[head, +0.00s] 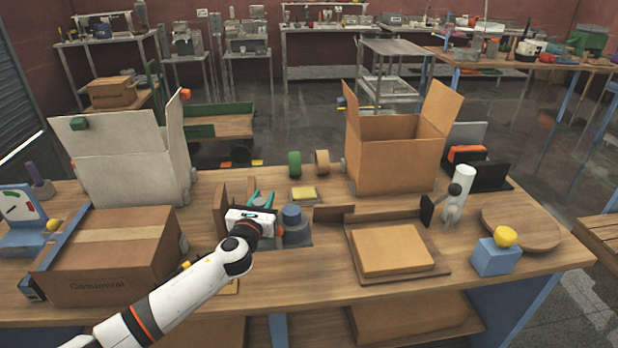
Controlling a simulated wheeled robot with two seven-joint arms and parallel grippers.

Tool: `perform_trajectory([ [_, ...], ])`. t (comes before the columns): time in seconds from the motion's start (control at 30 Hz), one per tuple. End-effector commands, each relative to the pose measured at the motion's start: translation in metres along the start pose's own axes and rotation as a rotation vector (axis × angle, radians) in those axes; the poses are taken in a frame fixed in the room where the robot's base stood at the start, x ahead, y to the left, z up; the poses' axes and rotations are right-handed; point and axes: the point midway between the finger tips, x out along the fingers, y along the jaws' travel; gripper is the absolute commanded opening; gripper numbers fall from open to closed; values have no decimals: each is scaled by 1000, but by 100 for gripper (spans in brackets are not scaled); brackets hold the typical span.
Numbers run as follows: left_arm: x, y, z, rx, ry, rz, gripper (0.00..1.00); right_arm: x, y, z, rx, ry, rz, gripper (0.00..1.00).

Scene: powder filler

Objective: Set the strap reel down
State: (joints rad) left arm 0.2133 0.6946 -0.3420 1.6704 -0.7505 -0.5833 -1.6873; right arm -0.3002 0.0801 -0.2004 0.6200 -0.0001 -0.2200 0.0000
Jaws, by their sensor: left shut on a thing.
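My left gripper (262,203) is over the middle of the bench, its white body and wrist covering most of what lies beyond it. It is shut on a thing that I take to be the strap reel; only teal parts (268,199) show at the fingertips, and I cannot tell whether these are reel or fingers. Whether it touches the bench is hidden. A blue-grey round thing (292,222) stands just right of the gripper on a dark base. My right gripper is not in view.
An open white carton (130,165) and a closed carton (110,255) stand left. An open brown carton (395,165) stands behind a flat box on a tray (440,272). A green roll (294,163) and tan roll (321,161) stand at the back edge. Clear wood (310,275) lies in front.

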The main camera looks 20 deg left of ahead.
Motion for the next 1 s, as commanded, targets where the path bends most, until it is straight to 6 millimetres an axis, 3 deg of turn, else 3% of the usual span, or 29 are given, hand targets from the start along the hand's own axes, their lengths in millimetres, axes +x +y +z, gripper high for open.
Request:
perform_trajectory([
  [0.27, -5, 5, -2, -1, 0, 8, 0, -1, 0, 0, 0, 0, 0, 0],
  [0.47, -28, 24, 12, -3, -2, 47, 0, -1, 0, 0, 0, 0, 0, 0],
  [0.67, -70, 54, 29, -4, -3, 106, 0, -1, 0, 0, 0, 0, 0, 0],
  [1.0, -175, 108, 42, -7, -4, 215, 0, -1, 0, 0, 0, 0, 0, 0],
])
